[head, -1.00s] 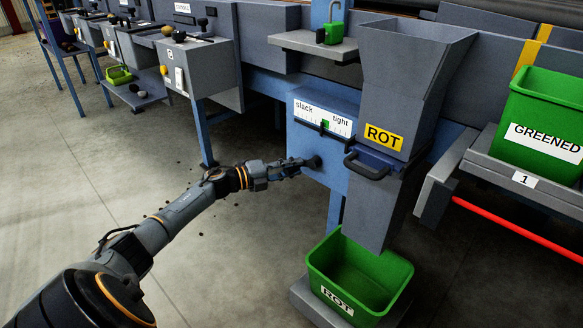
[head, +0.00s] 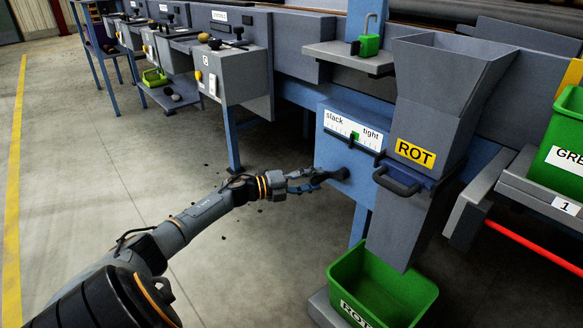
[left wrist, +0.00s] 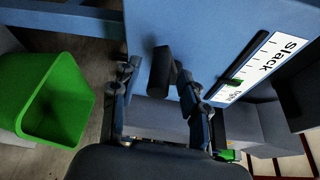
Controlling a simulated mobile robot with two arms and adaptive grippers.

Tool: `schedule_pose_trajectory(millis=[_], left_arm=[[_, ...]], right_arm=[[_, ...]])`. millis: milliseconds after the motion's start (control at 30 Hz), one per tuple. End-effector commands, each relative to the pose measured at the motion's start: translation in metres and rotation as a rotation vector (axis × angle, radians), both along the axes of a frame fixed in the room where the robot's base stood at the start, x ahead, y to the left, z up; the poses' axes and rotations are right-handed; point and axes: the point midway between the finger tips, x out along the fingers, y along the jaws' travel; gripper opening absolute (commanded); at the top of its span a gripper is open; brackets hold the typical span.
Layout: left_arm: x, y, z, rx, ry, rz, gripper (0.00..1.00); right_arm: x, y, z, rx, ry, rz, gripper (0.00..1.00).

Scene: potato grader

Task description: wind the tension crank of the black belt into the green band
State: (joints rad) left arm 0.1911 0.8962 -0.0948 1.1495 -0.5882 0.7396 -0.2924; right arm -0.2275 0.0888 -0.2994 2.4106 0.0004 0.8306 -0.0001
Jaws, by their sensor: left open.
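The blue tension box (head: 333,158) carries a white slack-to-tight scale (head: 338,124) with a small green band (head: 355,135). A dark pointer (head: 352,144) stands at or very close to the band; its exact position is too small to tell. The dark crank (head: 342,173) is on the box's front below the scale. My left gripper (head: 316,182) is open just in front of the crank. In the left wrist view the dark crank handle (left wrist: 160,72) lies between the spread fingers, with no clear grip on it. My right gripper is out of view.
The grey ROT chute (head: 425,130) with a black handle (head: 398,183) stands right of the box, above a green ROT bin (head: 378,285). A green GREENED bin (head: 562,150) is far right. Floor left of the box is clear apart from small dark bits.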

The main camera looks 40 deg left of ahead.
Motion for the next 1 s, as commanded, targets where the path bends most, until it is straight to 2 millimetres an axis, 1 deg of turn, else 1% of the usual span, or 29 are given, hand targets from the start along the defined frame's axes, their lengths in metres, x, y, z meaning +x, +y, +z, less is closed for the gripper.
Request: schedule_pose_trajectory(millis=[100,300,500,700,1000], left_arm=[[-0.020,0.010,-0.001,0.002,0.006,0.000,0.45],[-0.052,0.025,0.001,0.001,0.005,-0.001,0.45],[-0.075,0.036,0.003,0.001,0.004,-0.002,0.45],[-0.085,0.041,0.006,0.001,0.000,-0.004,0.45],[-0.086,0.042,0.006,0.000,-0.001,-0.004,0.45]], right_arm=[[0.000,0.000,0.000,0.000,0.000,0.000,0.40],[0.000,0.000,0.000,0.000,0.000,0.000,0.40],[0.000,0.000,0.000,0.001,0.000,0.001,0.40],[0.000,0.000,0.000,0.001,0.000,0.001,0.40],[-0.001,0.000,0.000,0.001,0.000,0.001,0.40]])
